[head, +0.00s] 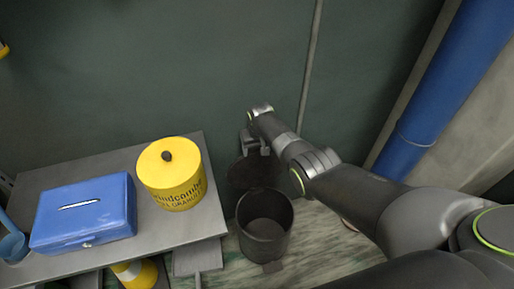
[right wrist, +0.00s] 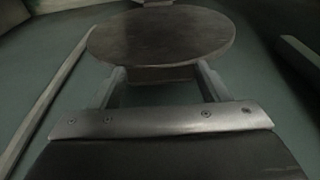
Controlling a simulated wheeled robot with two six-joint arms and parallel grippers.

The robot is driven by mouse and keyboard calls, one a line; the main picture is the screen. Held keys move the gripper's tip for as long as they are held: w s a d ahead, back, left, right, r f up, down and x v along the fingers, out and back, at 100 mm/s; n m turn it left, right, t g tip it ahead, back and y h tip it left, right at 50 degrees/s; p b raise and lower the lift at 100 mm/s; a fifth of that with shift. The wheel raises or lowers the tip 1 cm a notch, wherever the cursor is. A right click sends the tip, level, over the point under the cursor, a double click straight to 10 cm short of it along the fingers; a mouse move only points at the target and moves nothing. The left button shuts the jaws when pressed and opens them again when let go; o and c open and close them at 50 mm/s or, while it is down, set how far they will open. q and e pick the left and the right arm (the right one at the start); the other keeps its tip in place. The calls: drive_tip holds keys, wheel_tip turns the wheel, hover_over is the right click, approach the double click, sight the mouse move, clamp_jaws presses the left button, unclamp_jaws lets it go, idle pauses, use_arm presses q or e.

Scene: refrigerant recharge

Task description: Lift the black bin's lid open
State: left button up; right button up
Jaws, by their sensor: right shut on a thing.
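The black bin (head: 265,226) stands upright on the floor, right of the bench, with its mouth uncovered and an empty-looking inside. Its round dark lid (head: 247,174) is raised at the bin's back edge, tilted up toward the wall. In the right wrist view the lid (right wrist: 160,32) is a wide disc just beyond the fingers. My right gripper (head: 257,152) is above the bin's back side at the lid's upper edge. In the right wrist view the gripper (right wrist: 160,78) is shut on the lid's edge part, between its two fingers. My left gripper is not in view.
A grey bench (head: 135,163) on the left holds a blue cash box (head: 84,212) and a yellow lidded canister (head: 178,182). A yellow object (head: 136,272) shows below the bench. A dark green wall (head: 215,65) stands close behind the bin. A blue pipe (head: 440,85) rises at right.

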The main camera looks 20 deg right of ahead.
drive_tip(key=o, duration=1.3)
drive_tip(key=shift+w+r, duration=0.1)
drive_tip(key=shift+r, duration=0.05)
drive_tip(key=shift+o, duration=0.4)
drive_tip(key=shift+r, duration=0.2)
use_arm(q)
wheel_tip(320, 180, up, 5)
drive_tip(key=p, duration=0.5)
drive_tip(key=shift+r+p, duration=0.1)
drive_tip(key=shift+p, duration=0.3)
use_arm(e)
drive_tip(key=s+r, duration=0.3)
drive_tip(key=r, duration=1.3)
drive_tip(key=shift+r, duration=0.3)
drive_tip(key=shift+s+f, duration=0.1)
